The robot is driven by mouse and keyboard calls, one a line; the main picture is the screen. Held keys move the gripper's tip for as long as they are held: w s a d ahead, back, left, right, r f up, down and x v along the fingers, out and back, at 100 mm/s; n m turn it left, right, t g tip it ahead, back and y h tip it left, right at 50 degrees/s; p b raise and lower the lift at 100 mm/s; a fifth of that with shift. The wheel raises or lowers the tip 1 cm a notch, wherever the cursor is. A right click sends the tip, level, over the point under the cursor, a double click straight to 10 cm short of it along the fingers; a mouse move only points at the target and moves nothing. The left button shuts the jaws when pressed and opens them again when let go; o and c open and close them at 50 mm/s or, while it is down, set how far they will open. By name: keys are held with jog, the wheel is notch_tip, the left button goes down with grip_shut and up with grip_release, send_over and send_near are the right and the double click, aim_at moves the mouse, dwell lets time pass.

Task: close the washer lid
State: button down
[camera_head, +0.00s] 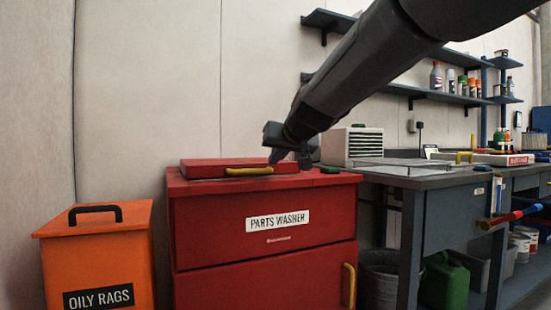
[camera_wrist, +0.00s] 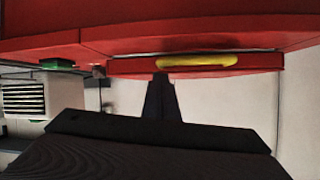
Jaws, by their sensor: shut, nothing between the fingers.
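The red parts washer (camera_head: 215,235) stands in the middle of the head view, with a white "PARTS WASHER" label on its front. Its red lid (camera_head: 212,166) lies flat, or nearly so, on the top. The lid has a yellow handle (camera_head: 249,171) along its front edge. My gripper (camera_head: 275,160) is shut and empty, pointing down at the lid's right part, just right of the handle. In the wrist view the fingers (camera_wrist: 161,77) end close to the lid's edge and the yellow handle (camera_wrist: 197,60); I cannot tell whether they touch.
An orange oily-rags bin (camera_head: 98,250) stands left of the washer. A grey workbench (camera_head: 420,180) with a wire rack stands to the right. A beige vented box (camera_head: 350,145) sits behind. Wall shelves (camera_head: 425,92) with bottles hang above. A small green item (camera_head: 330,170) lies on the washer's right edge.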

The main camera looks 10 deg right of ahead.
notch_tip(320, 180, up, 4)
jog(key=s+d+p, duration=0.1)
jog(key=s+p, duration=0.1)
jog(key=s+d+f+b, duration=0.2)
jog(key=s+f+b, duration=0.2)
jog(key=s+f, duration=0.25)
jog(key=s+a+f+n+g+y, duration=0.2)
jog(key=s+a+f+n+g, duration=0.35)
jog(key=s+a+f, duration=1.15)
jog(key=s+d+f+g+h+p, duration=0.15)
jog(key=s+f+g, duration=0.25)
jog(key=s+f, duration=0.5)
jog(key=s+d+f+g+h, duration=0.25)
jog(key=s+f, duration=0.35)
jog(key=s, duration=0.7)
jog(key=d+r+m+p, duration=0.2)
jog(key=d+r+p, duration=0.4)
jog(key=r+p, duration=0.3)
jog(key=d+r+m+p, duration=0.2)
jog(key=d+r+p, duration=0.5)
jog(key=p, duration=0.8)
jog(key=d+r+m+h+p, duration=0.1)
jog(key=d+r+m+p, duration=0.1)
jog(key=d+r+p, duration=0.5)
notch_tip(320, 180, up, 5)
jog(key=p, duration=0.5)
jog(key=shift+g, duration=0.3)
